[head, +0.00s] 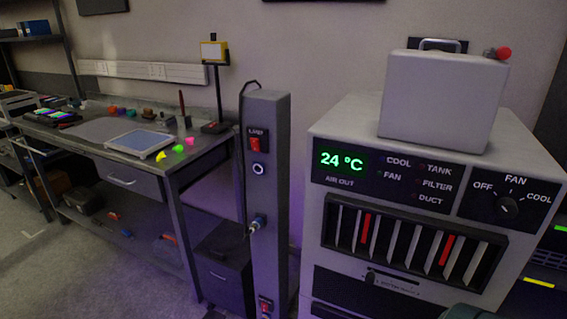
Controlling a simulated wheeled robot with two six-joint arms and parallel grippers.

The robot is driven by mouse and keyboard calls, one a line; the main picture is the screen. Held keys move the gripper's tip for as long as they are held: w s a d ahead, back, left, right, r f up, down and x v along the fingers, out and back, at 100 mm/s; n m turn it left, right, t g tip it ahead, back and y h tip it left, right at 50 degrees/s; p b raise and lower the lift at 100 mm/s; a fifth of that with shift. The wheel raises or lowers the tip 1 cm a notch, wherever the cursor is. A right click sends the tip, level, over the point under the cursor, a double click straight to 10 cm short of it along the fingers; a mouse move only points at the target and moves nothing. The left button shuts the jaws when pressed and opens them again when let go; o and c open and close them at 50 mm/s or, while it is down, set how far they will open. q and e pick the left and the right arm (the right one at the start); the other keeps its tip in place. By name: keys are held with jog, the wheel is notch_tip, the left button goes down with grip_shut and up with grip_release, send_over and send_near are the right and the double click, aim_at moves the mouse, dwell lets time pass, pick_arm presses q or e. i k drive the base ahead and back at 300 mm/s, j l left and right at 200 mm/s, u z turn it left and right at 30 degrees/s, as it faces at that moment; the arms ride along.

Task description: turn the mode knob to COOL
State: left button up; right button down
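The mode knob (507,207) is a small dark round knob on the black panel at the upper right of the grey air unit (330,213). OFF is printed to its upper left, FAN above it and COOL to its upper right. The knob is too small and dark to tell which label it points at. The green display (342,161) on the unit reads 24 °C, with AIR OUT below it. Small indicator lights labelled COOL, FAN, TANK, FILTER and DUCT sit between display and knob. Neither of my grippers shows in the head view.
A light grey box (436,100) with a handle and a red-tipped fitting stands on the unit. A slatted vent (410,241) with red strips is below the display. A grey post (267,190) with red switches stands left. A cluttered workbench (172,163) is farther left.

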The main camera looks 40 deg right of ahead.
aim_at(506, 207)
jog(key=z, duration=2.6)
